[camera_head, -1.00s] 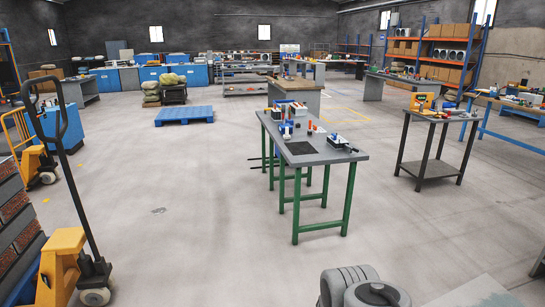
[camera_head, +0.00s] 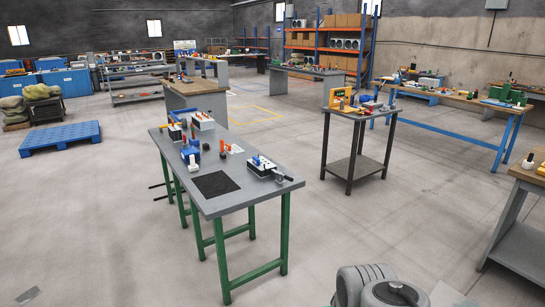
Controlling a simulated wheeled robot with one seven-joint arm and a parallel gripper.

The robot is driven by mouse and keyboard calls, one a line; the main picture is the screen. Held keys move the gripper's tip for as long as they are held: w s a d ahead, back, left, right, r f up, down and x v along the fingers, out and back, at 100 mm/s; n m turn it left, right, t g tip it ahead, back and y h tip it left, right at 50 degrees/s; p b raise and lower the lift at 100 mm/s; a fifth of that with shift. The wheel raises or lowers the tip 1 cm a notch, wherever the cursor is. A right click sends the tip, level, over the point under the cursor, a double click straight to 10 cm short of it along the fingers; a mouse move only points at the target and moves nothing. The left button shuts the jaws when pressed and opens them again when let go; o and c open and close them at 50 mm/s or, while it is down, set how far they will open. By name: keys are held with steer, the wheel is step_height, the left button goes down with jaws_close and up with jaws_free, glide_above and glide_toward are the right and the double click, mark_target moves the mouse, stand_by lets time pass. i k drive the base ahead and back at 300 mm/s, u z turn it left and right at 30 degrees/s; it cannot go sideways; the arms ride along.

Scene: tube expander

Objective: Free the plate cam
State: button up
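A grey-topped workbench with green legs (camera_head: 250,194) stands ahead of me, left of centre. A small device with a blue-and-white top, a dark base and a rod (camera_head: 263,167) sits at its right edge. A blue-and-white upright tool (camera_head: 190,153) stands near its left edge. At this size I cannot tell which piece is the plate cam or what holds it. My arm shows only as grey rounded links at the bottom right. My gripper is not visible.
A black mat (camera_head: 215,184) lies on the bench's near end. A dark-legged table (camera_head: 357,113) stands to its right, with clear floor between. A wooden-topped bench (camera_head: 196,88) stands behind. A blue pallet (camera_head: 60,138) lies at left. Another bench (camera_head: 520,247) is at far right.

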mark_target(285, 176)
steer(key=z, duration=0.25)
steer(key=k, duration=0.85)
steer(key=z, duration=0.7)
steer(key=i, duration=2.15)
steer(key=u, duration=0.7)
steer(key=i, duration=1.05)
steer(key=u, duration=1.8)
steer(key=i, duration=0.95)
steer(key=u, duration=0.95)
